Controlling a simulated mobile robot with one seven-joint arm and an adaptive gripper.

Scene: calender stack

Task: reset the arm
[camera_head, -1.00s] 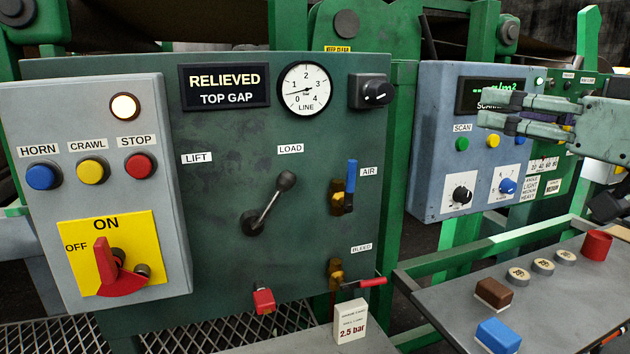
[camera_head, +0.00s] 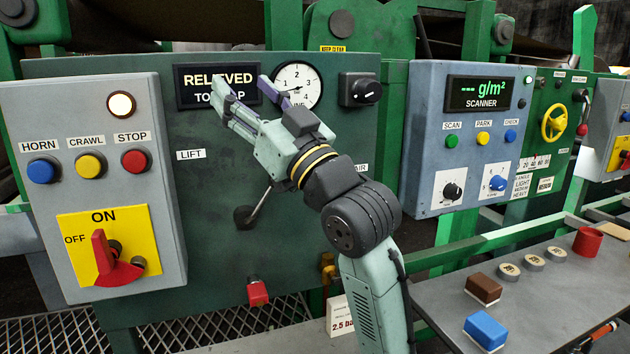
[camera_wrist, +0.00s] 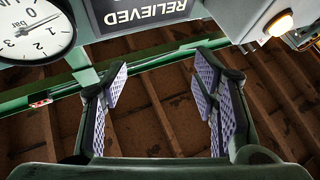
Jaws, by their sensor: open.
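My gripper (camera_head: 243,88) is open and empty. In the head view it is raised in front of the dark green panel (camera_head: 210,240), pointing up and left, over the lower part of the RELIEVED TOP GAP sign (camera_head: 215,77) and the LINE gauge (camera_head: 298,76). My arm hides the LOAD label and most of the AIR valve. In the wrist view the two finger pads stand wide apart with nothing between them, and the gripper (camera_wrist: 162,78) shows brown slats beyond.
The grey switch box (camera_head: 165,200) with a red rotary handle (camera_head: 112,265) is on the left. The load lever's knob (camera_head: 243,215) shows below my gripper. The blue-grey scanner box (camera_head: 435,130) is on the right. The side tray (camera_head: 545,300) holds a brown block (camera_head: 484,289) and a blue block (camera_head: 486,330).

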